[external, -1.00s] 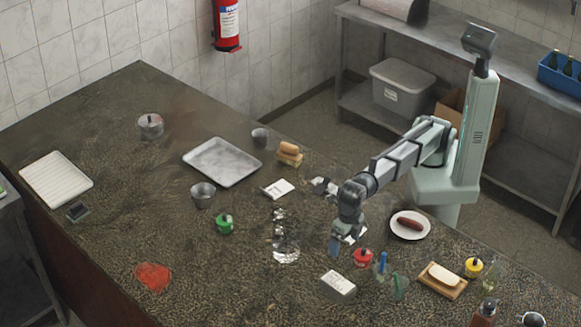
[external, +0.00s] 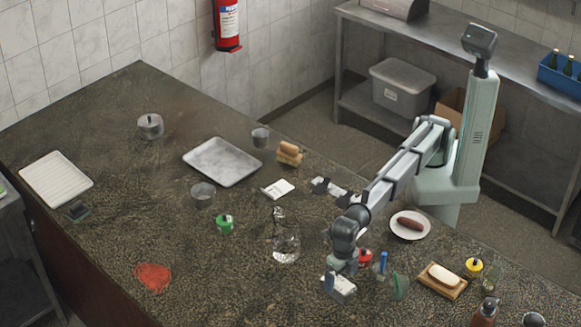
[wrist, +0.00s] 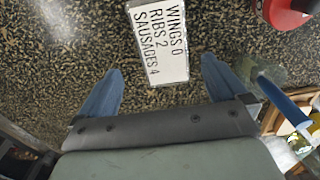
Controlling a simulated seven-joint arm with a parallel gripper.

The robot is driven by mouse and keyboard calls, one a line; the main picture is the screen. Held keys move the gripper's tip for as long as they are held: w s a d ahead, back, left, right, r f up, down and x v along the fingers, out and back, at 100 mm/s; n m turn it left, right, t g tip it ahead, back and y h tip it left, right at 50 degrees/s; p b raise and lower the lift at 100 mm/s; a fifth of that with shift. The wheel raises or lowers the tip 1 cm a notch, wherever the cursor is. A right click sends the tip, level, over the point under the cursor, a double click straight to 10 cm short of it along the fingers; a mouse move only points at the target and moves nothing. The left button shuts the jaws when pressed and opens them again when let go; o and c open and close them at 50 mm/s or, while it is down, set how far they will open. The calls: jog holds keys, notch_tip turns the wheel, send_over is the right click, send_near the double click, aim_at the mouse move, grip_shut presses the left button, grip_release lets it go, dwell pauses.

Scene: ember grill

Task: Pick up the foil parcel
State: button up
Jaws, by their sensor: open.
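A shiny, silvery, partly see-through thing (external: 285,243) lies on the dark counter left of my gripper in the external view. It may be the foil parcel, but I cannot tell for sure. My gripper (external: 336,279) is open, with nothing held, low over a white block (external: 343,290) near the front. In the wrist view, the spread blue fingers of my gripper (wrist: 162,65) point toward the block's lettered face (wrist: 158,40), which reads wings, ribs and sausages. A blurred pale patch shows at that view's top left.
A red-lidded pot (external: 366,257), a blue-handled tool (external: 383,262) and a green-handled one stand close right of my gripper. A plate with a sausage (external: 410,224) and a soap-like bar on wood lie further right.

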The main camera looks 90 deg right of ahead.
aim_at(339, 283)
jog(key=shift+w+d+f, duration=0.1)
jog(key=shift+d+f, duration=0.1)
jog(key=shift+f, duration=0.75)
jog(key=shift+s+d+f, duration=0.1)
jog(key=shift+d+f, duration=0.05)
jog(key=shift+f, duration=0.85)
jog(key=shift+w+d+f, duration=0.1)
jog(key=shift+d+f, duration=0.1)
jog(key=shift+f, duration=0.75)
jog(key=shift+c, duration=0.4)
jog(key=c, duration=1.2)
